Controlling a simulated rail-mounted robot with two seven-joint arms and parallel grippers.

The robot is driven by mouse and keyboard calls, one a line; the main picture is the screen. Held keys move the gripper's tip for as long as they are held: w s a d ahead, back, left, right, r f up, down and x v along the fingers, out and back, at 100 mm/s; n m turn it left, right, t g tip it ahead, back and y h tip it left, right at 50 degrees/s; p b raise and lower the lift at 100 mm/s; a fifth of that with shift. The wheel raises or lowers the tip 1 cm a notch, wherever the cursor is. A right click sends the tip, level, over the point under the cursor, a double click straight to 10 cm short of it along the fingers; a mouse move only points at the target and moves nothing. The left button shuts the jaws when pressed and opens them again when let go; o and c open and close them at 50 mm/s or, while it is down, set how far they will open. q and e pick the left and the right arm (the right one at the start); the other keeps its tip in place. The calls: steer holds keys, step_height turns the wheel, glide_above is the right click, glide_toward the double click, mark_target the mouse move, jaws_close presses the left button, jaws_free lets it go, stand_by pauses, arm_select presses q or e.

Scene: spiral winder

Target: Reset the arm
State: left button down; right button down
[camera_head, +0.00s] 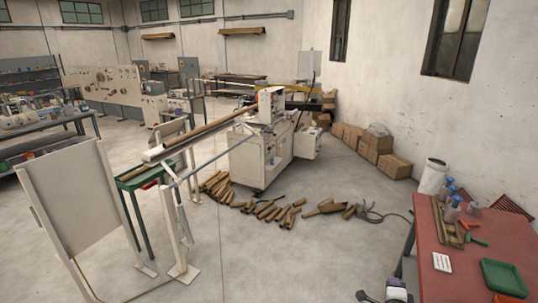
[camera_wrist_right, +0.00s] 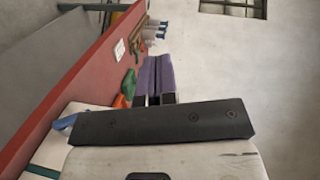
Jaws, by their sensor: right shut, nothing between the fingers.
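My right gripper (camera_wrist_right: 159,75) shows in the right wrist view with its two purple-padded fingers together and nothing between them. In the head view only a small dark and grey part of my right gripper (camera_head: 366,296) shows at the bottom edge, left of the red table (camera_head: 436,238). It is in free space there and holds nothing. My left gripper is not in the head view. The spiral winder (camera_head: 262,158) stands in the middle of the head view, with a long brown tube lying along its rail.
Several brown tubes (camera_head: 268,211) lie on the floor before the winder. Cardboard boxes (camera_head: 373,147) stand along the right wall. The floor in the lower middle is clear.

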steer(key=s+a+r+n+y, duration=0.1)
steer(key=a+r+n+y, duration=0.1)
steer(key=r+n+y, duration=0.35)
steer(key=s+a+r+n+y, duration=0.25)
steer(key=r+n, duration=0.35)
steer(key=r, duration=0.4)
steer(key=s+a+n+g, duration=0.2)
steer(key=s+a+n, duration=0.2)
steer(key=s, duration=0.3)
steer(key=s+a+f+n+g, duration=0.2)
steer(key=s+a+f, duration=0.3)
steer(key=s, duration=0.3)
steer(key=s+a+f+n+g, duration=0.25)
steer(key=s+a+f, duration=0.2)
steer(key=s, duration=0.35)
steer(key=s+a+f+n+g, duration=0.1)
steer(key=s+a+f+n, duration=0.2)
steer(key=s+a+f, duration=0.35)
steer(key=s+d+f+g, duration=0.25)
steer(key=s+f, duration=0.25)
steer(key=s, duration=0.7)
step_height(320, 180, up, 16)
steer(key=s+g+p, duration=0.1)
steer(key=p, duration=1.6)
steer(key=shift+a+r, duration=0.2)
steer(key=shift+a, duration=0.05)
